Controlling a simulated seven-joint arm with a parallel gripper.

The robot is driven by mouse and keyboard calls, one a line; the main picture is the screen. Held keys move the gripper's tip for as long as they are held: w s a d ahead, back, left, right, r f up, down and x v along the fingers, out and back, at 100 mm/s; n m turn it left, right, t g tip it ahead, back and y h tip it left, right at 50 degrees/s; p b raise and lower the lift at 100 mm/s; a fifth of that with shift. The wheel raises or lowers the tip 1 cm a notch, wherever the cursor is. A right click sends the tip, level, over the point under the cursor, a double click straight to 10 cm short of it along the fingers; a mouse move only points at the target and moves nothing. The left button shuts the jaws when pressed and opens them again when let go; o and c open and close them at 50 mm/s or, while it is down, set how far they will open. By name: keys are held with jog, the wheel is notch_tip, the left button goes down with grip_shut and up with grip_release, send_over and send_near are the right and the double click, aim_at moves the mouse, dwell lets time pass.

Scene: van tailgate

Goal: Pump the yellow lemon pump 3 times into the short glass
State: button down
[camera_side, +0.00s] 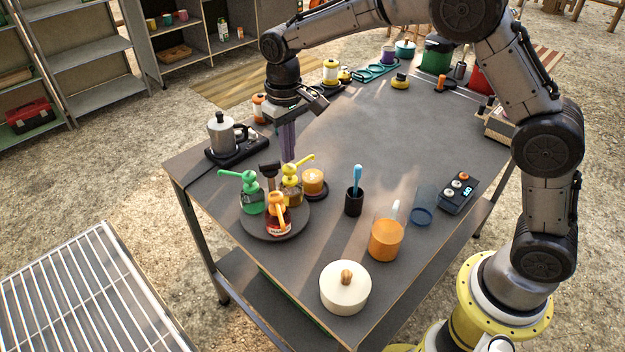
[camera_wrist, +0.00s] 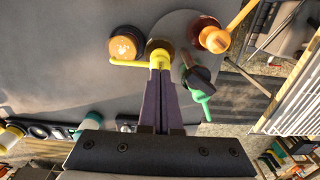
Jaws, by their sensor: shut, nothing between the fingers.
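The yellow lemon pump (camera_side: 292,190) stands upright on a dark round tray (camera_side: 290,229) beside a green pump (camera_side: 251,198) and an orange pump (camera_side: 277,216). A short glass (camera_side: 314,182) with amber contents stands on a dark coaster just right of the tray. In the wrist view, the yellow spout reaches left toward this glass (camera_wrist: 125,46). My gripper (camera_side: 288,158) points down with its purple fingers shut and empty, directly at the top of the yellow pump head. In the wrist view the fingertips (camera_wrist: 160,63) overlap the yellow head (camera_wrist: 160,47); I cannot tell whether they touch.
A dark brown-handled item (camera_side: 269,172) rises behind the tray, close to my fingers. A moka pot (camera_side: 221,131) stands left. A black cup with a blue utensil (camera_side: 354,200), an orange-filled jug (camera_side: 386,238) and a cream lidded pot (camera_side: 345,287) stand right and front. The table middle is clear.

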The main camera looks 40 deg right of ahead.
jog(key=shift+r, duration=2)
jog(key=shift+d, duration=0.1)
jog(key=s+d+r+m+t, duration=0.1)
jog(key=s+d+r+t, duration=0.45)
jog(key=s+r, duration=0.9)
jog(key=s+d+f, duration=0.2)
jog(key=s+f, duration=0.2)
jog(key=s, duration=0.4)
jog(key=s+d+f+n, duration=0.1)
jog(key=s+f, duration=0.3)
jog(key=s, duration=0.4)
jog(key=shift+d+f, duration=0.2)
jog(key=shift+d, duration=0.2)
